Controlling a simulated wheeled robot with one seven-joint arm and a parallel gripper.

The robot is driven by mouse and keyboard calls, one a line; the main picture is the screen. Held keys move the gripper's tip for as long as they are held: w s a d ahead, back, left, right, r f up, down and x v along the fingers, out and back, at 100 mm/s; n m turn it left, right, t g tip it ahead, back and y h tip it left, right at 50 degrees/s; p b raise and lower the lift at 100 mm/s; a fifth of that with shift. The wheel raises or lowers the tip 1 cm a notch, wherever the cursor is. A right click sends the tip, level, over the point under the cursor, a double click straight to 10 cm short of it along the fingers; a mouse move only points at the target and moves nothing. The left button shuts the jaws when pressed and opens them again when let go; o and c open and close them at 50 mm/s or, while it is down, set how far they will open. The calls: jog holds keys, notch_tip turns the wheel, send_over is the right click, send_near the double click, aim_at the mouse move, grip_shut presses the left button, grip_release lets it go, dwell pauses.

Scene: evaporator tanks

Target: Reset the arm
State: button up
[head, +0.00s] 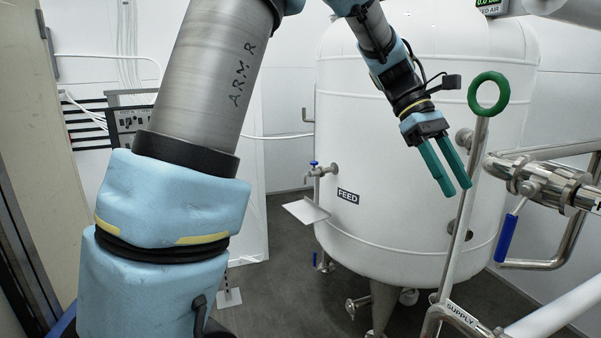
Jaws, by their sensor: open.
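My arm rises large at the left of the head view and bends over the top edge. It comes back down at the upper right to my gripper (452,191). The gripper has two green fingers pointing down and slightly right, apart from each other with nothing between them. It hangs in front of the white FEED tank (385,225), to the left of a green ring handle (489,94). In this view no contact between the fingers and the tank or handle can be made out.
A steel pipe with a blue-handled valve (507,238) lies right of the fingers. A SUPPLY pipe (462,315) runs at the lower right. Grey floor (285,285) shows between.

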jog(key=w+a+f+m+t+y, duration=0.1)
jog(key=w+a+f+t, duration=0.3)
jog(key=a, duration=0.6)
jog(key=w+a+f+m+t, duration=0.1)
jog(key=w+a+f, duration=0.3)
jog(key=a+f, duration=0.45)
jog(key=s+a+f+m+t+y, duration=0.1)
jog(key=a+f+m+t, duration=0.1)
jog(key=a, duration=0.7)
jog(key=s+a+f+m+t+y, duration=0.1)
jog(key=s+a+m, duration=0.1)
jog(key=a, duration=0.7)
jog(key=shift+a+f+t+y, duration=0.15)
jog(key=shift+f+t+y, duration=0.25)
jog(key=shift+w, duration=0.1)
